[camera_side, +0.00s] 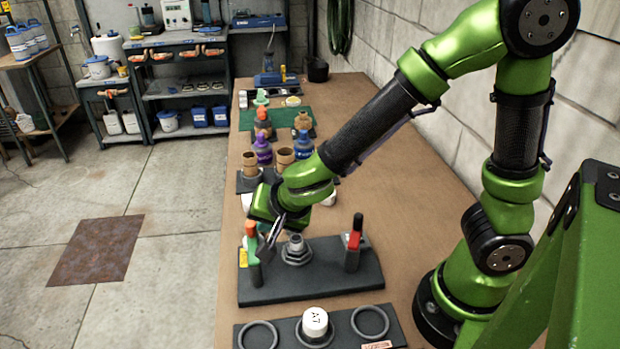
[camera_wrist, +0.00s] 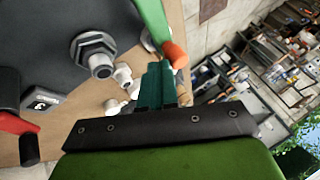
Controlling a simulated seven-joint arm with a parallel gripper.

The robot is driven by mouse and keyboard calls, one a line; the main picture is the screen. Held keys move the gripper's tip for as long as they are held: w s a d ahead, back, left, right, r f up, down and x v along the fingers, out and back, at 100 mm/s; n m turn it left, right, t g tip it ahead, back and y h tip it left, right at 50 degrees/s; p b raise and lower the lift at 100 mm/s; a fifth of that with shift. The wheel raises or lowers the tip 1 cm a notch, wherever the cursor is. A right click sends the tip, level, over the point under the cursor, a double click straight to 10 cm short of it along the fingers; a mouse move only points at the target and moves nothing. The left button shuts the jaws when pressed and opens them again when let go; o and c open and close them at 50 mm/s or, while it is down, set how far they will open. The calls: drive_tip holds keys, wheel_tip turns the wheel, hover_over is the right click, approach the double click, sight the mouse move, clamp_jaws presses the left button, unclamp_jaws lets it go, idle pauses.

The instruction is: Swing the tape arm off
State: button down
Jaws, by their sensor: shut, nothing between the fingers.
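My gripper (camera_side: 270,238) is shut and empty, low over the left end of a dark fixture board (camera_side: 325,284). Its closed teal fingers show in the wrist view (camera_wrist: 160,84). Right beside them is a green arm (camera_wrist: 152,20) with an orange tip (camera_wrist: 175,54); I cannot tell if they touch. In the side view, this green and orange upright piece (camera_side: 252,243) stands at the board's left, partly hidden by my gripper. A metal hex fitting (camera_side: 296,250) stands mid-board. A red-handled lever (camera_side: 354,240) stands at its right.
A rack with a white cap marked A7 (camera_side: 315,322) and dark rings is in front of the board. Purple and blue bottles (camera_side: 304,146) and brown cups (camera_side: 285,158) stand behind my gripper. Bare bench (camera_side: 400,215) lies to the right.

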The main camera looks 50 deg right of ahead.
drive_tip(key=shift+w+a, duration=0.1)
drive_tip(key=shift+w, duration=0.25)
idle(0.6)
drive_tip(key=s+d+r, duration=0.3)
drive_tip(key=s+r, duration=0.5)
drive_tip(key=shift+s+d, duration=0.3)
drive_tip(key=shift+s, duration=0.1)
drive_tip(key=shift+r, duration=0.1)
